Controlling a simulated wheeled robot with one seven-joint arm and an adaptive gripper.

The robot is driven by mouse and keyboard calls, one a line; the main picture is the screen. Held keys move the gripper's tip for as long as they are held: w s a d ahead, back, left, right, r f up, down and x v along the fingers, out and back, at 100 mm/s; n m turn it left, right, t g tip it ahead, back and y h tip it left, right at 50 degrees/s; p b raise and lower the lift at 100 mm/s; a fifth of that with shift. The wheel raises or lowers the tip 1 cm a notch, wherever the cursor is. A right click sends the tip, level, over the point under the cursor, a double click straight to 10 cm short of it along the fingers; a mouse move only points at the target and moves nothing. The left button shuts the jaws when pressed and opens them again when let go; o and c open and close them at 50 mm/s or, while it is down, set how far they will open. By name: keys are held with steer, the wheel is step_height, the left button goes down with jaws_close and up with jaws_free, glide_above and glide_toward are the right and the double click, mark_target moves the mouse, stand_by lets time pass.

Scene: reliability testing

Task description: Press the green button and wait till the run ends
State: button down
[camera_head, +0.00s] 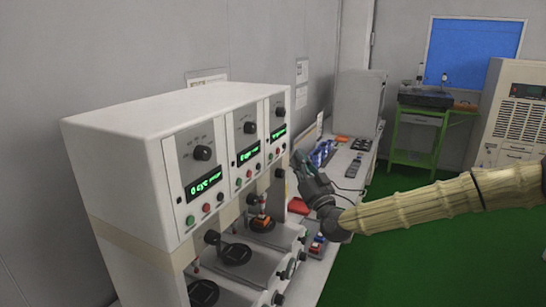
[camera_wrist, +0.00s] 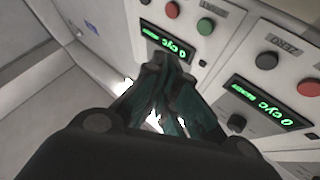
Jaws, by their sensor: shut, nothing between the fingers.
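The tester (camera_head: 110,135) is a white cabinet with three front panels, each with a dark knob, a lit green display and small buttons. Green buttons show on the left panel (camera_head: 190,220) and the middle panel (camera_head: 238,183). My gripper (camera_head: 298,160) is shut and empty, just right of the right-hand panel. In the wrist view its closed fingertips (camera_wrist: 165,62) overlap the lower edge of a display (camera_wrist: 166,42) reading "0 cyc". A green button (camera_wrist: 206,26) and a red button (camera_wrist: 172,9) lie beyond the tips. I cannot tell whether the tips touch the panel.
A bench (camera_head: 345,170) with loose items runs behind my gripper. Green floor lies open at right.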

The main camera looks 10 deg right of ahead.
mark_target(271, 157)
steer(key=w+a, duration=0.1)
steer(key=a, duration=0.1)
steer(key=w+a+b, duration=0.1)
steer(key=w+a, duration=0.1)
steer(key=shift+f, duration=0.15)
steer(key=shift+s+d, duration=0.1)
steer(key=shift+s, duration=0.1)
steer(key=shift+w+a+b, duration=0.1)
steer(key=shift+a+b, duration=0.1)
steer(key=shift+b, duration=0.1)
stand_by(1.0)
steer(key=shift+w+a, duration=0.2)
steer(key=shift+a, duration=0.05)
